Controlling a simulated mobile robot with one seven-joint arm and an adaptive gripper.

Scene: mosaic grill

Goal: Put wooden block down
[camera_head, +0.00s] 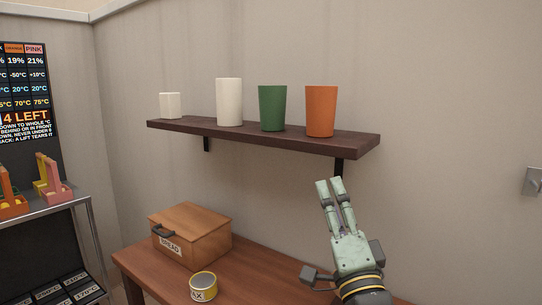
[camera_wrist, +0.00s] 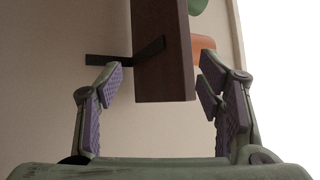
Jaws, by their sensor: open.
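I can make out no loose wooden block in either view. My gripper (camera_head: 329,184) is raised above the right part of the wooden table, with its fingers pointing up just below the right end of the dark shelf. In the wrist view my gripper (camera_wrist: 162,75) has its two fingers wide apart. Nothing is held between them. The shelf's dark end (camera_wrist: 163,60) shows beyond and between the fingers, apart from the pads as far as I can tell.
The shelf (camera_head: 260,139) bears a small white cup (camera_head: 170,106), a tall white cup (camera_head: 229,102), a green cup (camera_head: 272,108) and an orange cup (camera_head: 321,112). A bread box (camera_head: 190,236) and a yellow tin (camera_head: 203,287) stand on the table (camera_head: 255,265). A metal rack (camera_head: 62,204) stands left.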

